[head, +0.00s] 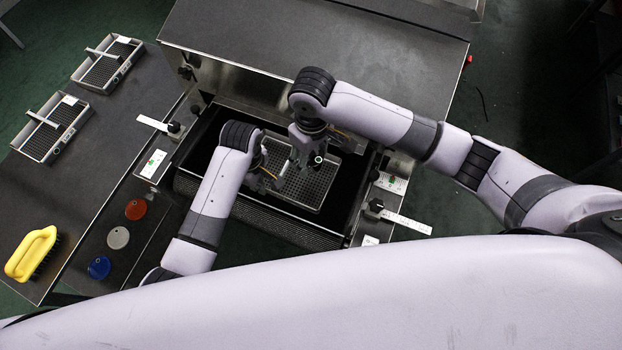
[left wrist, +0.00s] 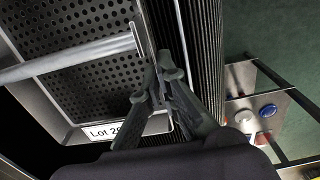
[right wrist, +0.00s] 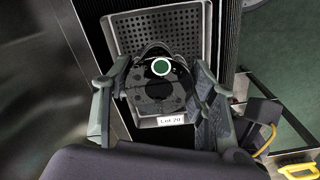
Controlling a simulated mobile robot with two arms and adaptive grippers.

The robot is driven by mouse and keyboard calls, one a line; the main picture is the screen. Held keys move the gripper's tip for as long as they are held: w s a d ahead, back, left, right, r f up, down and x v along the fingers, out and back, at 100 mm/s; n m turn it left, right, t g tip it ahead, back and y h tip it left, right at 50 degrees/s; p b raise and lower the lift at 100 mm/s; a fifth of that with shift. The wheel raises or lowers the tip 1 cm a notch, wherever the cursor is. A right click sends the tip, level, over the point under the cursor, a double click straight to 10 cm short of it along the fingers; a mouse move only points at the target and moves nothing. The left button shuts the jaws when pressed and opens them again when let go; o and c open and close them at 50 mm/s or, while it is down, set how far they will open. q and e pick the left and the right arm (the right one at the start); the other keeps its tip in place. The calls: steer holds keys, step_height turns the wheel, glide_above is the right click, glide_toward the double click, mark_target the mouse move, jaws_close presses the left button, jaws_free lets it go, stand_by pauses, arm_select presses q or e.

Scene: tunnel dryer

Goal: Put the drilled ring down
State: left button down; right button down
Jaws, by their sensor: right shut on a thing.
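The drilled ring (right wrist: 160,92) is a dark round part with several holes and a green, white-edged spot. My right gripper (right wrist: 158,80) is shut on it, with one finger on each side. The ring is in front of a grey perforated tray (right wrist: 118,42) in the right wrist view; I cannot tell whether it touches the tray. The tray (head: 313,203) lies in the dryer opening in the head view. A "Lot 20" label (right wrist: 171,121) shows on it. My left gripper (left wrist: 165,72) has its fingertips together at the tray's end wall, beside the rod handle (left wrist: 70,60).
The dryer's dark hood (head: 310,45) rises behind the tray. Two more handled trays (head: 108,65) (head: 55,130) and a yellow brush (head: 31,253) stand on the left bench. Red (head: 135,209), white (head: 118,238) and blue (head: 99,267) discs lie on the near panel.

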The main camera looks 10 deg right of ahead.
mark_target(312, 182)
steer(key=shift+f+m, duration=0.2)
steer(key=shift+m, duration=0.6)
step_height(312, 182, down, 10)
steer(key=shift+f, duration=0.1)
steer(key=c, duration=0.7)
jaws_free()
steer(key=shift+d+f, duration=0.1)
step_height(312, 182, up, 12)
steer(key=shift+r, duration=0.15)
arm_select(q)
steer(key=c, duration=2.3)
jaws_free()
steer(key=o, duration=0.6)
arm_select(e)
steer(key=shift+s, duration=0.1)
